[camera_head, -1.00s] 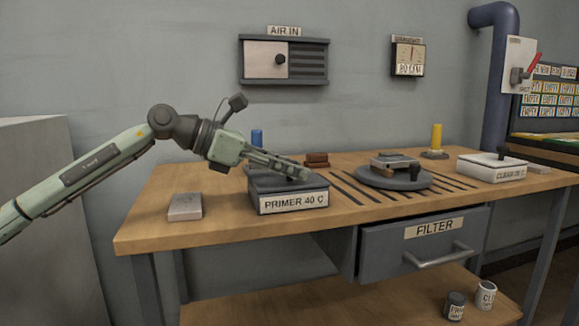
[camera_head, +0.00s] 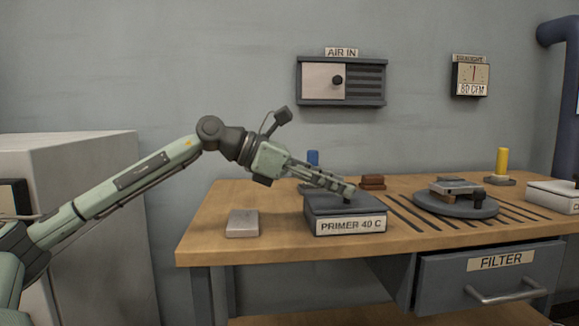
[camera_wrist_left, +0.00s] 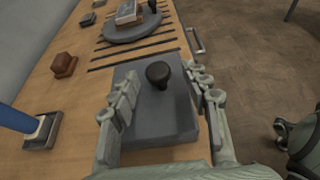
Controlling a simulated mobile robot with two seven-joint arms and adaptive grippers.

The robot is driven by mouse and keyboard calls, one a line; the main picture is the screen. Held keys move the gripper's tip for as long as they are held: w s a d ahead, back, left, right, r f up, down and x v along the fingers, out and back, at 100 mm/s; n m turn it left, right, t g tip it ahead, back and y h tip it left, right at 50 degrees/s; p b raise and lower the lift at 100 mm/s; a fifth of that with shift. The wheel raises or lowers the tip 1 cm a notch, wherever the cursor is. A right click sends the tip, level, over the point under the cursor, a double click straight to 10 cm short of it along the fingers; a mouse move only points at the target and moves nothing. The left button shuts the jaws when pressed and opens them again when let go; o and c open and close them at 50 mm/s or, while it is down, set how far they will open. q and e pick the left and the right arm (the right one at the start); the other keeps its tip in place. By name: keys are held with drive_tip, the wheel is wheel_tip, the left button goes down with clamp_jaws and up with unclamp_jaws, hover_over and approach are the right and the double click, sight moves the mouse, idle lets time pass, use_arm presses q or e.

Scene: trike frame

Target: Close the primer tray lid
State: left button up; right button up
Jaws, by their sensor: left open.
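The primer tray (camera_head: 318,226) is a dark grey box labelled PRIMER 40 C on the wooden bench. Its flat grey lid (camera_wrist_left: 150,112) lies over the top in the left wrist view, with a round black knob (camera_wrist_left: 158,73) standing up from it. I cannot tell whether the lid is fully seated. My left gripper (camera_head: 347,190) is just above the tray. In the left wrist view the open fingers of this gripper (camera_wrist_left: 163,92) stand on both sides of the knob, apart from it. My right gripper is not in view.
A grey block (camera_head: 242,223) lies left of the tray. A round turntable (camera_head: 455,204) is to the right, past dark slots. The FILTER drawer (camera_head: 490,277) is below the bench top.

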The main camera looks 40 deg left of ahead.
use_arm(q)
drive_tip(key=v, duration=0.9)
drive_tip(key=shift+a+f, duration=0.1)
drive_tip(key=shift+f, duration=0.05)
